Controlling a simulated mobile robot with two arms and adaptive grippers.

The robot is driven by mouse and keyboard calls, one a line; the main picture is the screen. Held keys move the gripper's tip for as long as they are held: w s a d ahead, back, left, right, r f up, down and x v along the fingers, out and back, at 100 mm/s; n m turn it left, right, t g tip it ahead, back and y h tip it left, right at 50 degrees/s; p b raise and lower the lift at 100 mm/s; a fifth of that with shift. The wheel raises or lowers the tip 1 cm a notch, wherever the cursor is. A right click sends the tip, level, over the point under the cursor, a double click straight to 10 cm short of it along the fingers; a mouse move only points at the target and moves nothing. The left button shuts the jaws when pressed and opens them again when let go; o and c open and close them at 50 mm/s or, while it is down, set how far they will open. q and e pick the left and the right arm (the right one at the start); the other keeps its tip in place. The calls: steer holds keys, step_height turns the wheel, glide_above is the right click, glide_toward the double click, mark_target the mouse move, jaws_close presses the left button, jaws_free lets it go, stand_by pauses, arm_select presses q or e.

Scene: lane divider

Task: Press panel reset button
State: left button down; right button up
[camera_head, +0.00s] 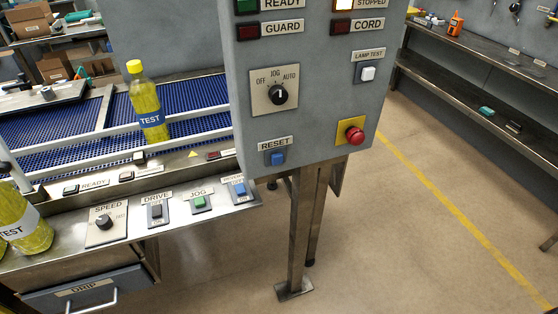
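The grey control panel (320,110) stands upright on a steel post right of the conveyor. Its blue button (277,158) sits under a RESET label (274,144) near the panel's lower left corner, with nothing in front of it. A second blue button (238,190) sits at the right end of the lower steel console; its label is too small to read surely. Neither of my grippers is in view.
A red mushroom button (355,134), a selector knob (278,95) and a white lamp-test button (368,73) share the panel. The floor right of the post is clear.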

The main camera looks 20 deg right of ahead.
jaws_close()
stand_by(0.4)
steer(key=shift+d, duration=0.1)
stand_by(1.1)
